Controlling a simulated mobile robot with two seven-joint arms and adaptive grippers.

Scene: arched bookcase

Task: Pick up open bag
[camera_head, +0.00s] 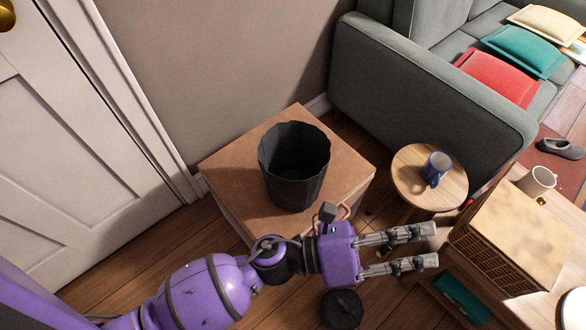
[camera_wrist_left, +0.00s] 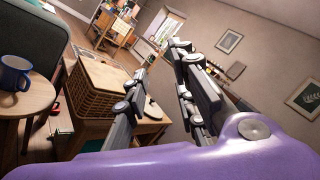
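A dark grey, open-topped vessel with a wavy rim, which looks like the open bag (camera_head: 294,166), stands upright on a brown box-like stand (camera_head: 235,165) in the middle of the head view. My left gripper (camera_head: 432,246) is to the right of and nearer than the bag, pointing right, away from it. Its two fingers are spread apart with nothing between them. The fingers also show in the left wrist view (camera_wrist_left: 160,62), where the bag is not visible. My right gripper is in neither view.
A small round table (camera_head: 408,186) with a blue mug (camera_head: 437,168) stands right of the bag. A wicker basket with a flat top (camera_head: 515,235) is beyond my left fingertips. A grey sofa (camera_head: 430,100) is behind. A white door (camera_head: 75,150) is at left.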

